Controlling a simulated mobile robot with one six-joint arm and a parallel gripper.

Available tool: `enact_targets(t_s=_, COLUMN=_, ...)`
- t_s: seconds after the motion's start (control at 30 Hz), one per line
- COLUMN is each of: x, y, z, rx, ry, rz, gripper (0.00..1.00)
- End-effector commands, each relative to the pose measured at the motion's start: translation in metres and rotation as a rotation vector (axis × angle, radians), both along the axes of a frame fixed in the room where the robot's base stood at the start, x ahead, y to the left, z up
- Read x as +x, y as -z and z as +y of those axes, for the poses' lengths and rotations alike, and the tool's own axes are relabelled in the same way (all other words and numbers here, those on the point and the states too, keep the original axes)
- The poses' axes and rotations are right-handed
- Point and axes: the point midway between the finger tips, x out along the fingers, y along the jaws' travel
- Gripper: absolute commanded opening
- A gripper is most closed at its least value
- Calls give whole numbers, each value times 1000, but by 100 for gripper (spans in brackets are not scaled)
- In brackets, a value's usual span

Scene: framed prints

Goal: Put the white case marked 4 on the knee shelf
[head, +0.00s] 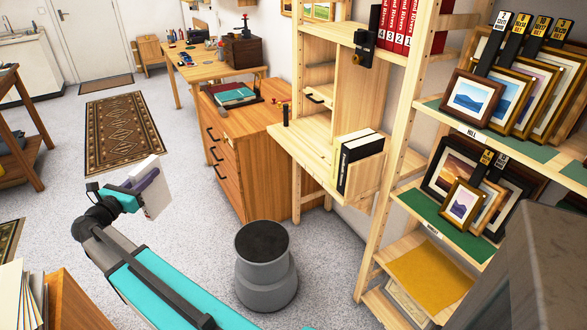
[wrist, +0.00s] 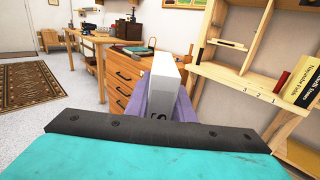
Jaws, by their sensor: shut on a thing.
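My gripper (head: 148,184) is shut on a white case (head: 156,198), held in the air over the floor at the left of the head view. In the wrist view the white case (wrist: 164,80) stands between the purple fingers of my gripper (wrist: 160,92). A dark mark shows on its near end, partly cut off by my gripper; I cannot read it as a number. A low pine shelf (head: 312,152) is to the right, apart from the case. Books (head: 357,160) stand at its right end, and its left part is mostly bare. No label names it the knee shelf.
A grey step stool (head: 266,262) stands on the floor before the shelf. A wooden drawer chest (head: 232,150) is left of the shelf. Red numbered volumes (head: 397,25) stand higher up. A rack of framed prints (head: 472,98) is at the right. Open floor surrounds the case.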

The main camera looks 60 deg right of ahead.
Motion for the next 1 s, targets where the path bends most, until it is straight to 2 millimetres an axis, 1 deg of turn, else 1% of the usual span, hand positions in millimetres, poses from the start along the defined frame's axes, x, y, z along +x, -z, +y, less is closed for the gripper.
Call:
enact_targets(t_s=0.03, x=0, y=-3, z=-21, rx=-1, ry=28, rz=-1, gripper=0)
enact_targets(t_s=0.27, x=-13, y=-15, z=-102, rx=-1, ry=134, rz=-2, gripper=0)
enact_targets(t_s=0.4, x=-26, y=-23, z=-152, rx=0, ry=198, rz=0, gripper=0)
enact_targets(t_s=0.47, x=-32, y=-27, z=-174, rx=-1, ry=225, rz=-1, gripper=0)
enact_targets(t_s=0.6, x=-51, y=-36, z=-224, rx=-1, ry=289, rz=0, gripper=0)
enact_targets(t_s=0.77, x=-77, y=-48, z=-281, rx=-2, ry=362, rz=-2, gripper=0)
enact_targets(t_s=0.8, x=-84, y=-51, z=-295, rx=-2, ry=381, rz=-1, gripper=0)
enact_targets(t_s=0.97, x=-117, y=-62, z=-350, rx=-2, ry=454, rz=0, gripper=0)
enact_targets(t_s=1.0, x=-126, y=-66, z=-364, rx=-3, ry=473, rz=-1, gripper=0)
